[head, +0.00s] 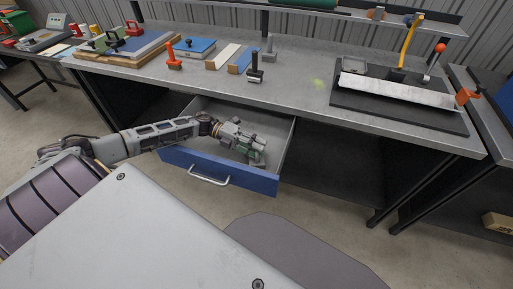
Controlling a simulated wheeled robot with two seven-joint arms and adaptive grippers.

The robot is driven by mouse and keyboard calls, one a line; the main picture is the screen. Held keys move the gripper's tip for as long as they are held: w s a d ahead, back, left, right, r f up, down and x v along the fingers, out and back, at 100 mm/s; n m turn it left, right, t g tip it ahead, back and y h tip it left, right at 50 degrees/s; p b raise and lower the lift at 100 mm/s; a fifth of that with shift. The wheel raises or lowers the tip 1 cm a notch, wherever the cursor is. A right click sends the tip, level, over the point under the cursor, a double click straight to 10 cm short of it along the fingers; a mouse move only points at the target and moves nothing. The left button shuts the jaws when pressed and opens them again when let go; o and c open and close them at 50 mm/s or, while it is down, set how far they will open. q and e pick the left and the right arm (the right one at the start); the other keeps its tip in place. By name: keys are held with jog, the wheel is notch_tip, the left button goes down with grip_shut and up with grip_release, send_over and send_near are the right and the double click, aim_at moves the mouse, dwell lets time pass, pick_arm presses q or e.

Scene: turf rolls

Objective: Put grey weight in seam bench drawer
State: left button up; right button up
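The seam bench drawer (215,174) is pulled open under the bench, with a blue front and a metal handle (209,180). My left gripper (254,153) reaches over the front into the open drawer, near its right side. Its fingers point right and down. They are small and overlap grey and greenish shapes, so I cannot tell whether they are open or hold something. My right gripper is out of view.
On the bench top (300,85) stand a black-handled piece (255,70) and an orange one (173,60), near flat blue and white pieces. A black mat (400,108) with a long metal bar lies at the right. Bench legs stand right of the drawer.

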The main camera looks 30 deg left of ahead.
pick_arm(q)
jog(key=shift+r, duration=0.15)
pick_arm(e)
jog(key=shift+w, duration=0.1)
pick_arm(q)
jog(key=v, duration=0.7)
jog(key=shift+s+a+p, duration=0.1)
jog(key=shift+a+p, duration=0.1)
jog(key=shift+p, duration=0.1)
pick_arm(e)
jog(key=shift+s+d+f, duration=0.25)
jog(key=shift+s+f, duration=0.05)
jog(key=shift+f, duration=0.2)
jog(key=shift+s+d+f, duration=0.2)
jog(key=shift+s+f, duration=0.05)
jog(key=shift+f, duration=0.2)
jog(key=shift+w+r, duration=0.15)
pick_arm(q)
jog(key=shift+r, duration=0.15)
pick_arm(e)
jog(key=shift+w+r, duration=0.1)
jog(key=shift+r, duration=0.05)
